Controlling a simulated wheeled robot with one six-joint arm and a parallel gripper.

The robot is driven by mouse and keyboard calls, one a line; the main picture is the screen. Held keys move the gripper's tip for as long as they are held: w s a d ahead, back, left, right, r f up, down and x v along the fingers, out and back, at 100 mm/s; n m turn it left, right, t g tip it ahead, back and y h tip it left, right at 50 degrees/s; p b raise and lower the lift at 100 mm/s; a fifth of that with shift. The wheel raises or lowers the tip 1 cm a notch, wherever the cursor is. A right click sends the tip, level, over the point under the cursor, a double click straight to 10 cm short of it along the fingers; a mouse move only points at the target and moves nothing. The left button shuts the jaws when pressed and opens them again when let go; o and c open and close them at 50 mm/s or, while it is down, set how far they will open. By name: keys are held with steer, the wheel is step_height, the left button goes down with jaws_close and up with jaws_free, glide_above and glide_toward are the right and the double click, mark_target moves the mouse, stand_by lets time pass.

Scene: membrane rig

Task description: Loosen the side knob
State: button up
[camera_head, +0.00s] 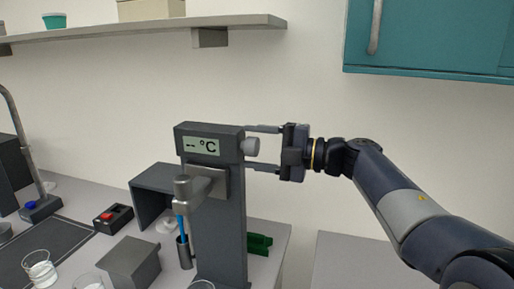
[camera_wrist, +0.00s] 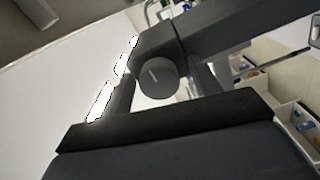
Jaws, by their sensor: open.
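The side knob (camera_head: 251,147) is a small grey cylinder on the right side of a dark grey rig column (camera_head: 232,220), below its top. The column's display (camera_head: 201,146) reads "-- °C". My gripper (camera_head: 262,149) is open, pointing left, with one finger above the knob and one below it. In the wrist view the knob (camera_wrist: 157,77) shows as a round dark face with a pale line mark, between the fingers. Whether either finger touches the knob cannot be told.
A shelf (camera_head: 150,28) runs above the rig, and a teal cabinet (camera_head: 430,40) hangs at upper right. Glass beakers (camera_head: 40,268), a grey block (camera_head: 130,262) and a box with a red button (camera_head: 113,218) stand on the bench at left. Green pieces (camera_head: 259,243) lie behind the column.

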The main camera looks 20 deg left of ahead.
steer(key=w+d+b, duration=0.1)
steer(key=d+b, duration=0.1)
steer(key=d, duration=0.8)
steer(key=shift+d, duration=0.4)
steer(key=shift+a, duration=0.1)
steer(key=a, duration=0.3)
steer(key=a+p, duration=0.1)
steer(key=a, duration=0.3)
steer(key=s+a+p, duration=0.1)
steer(key=a, duration=0.2)
steer(key=shift+a, duration=0.35)
steer(key=shift+d, duration=0.1)
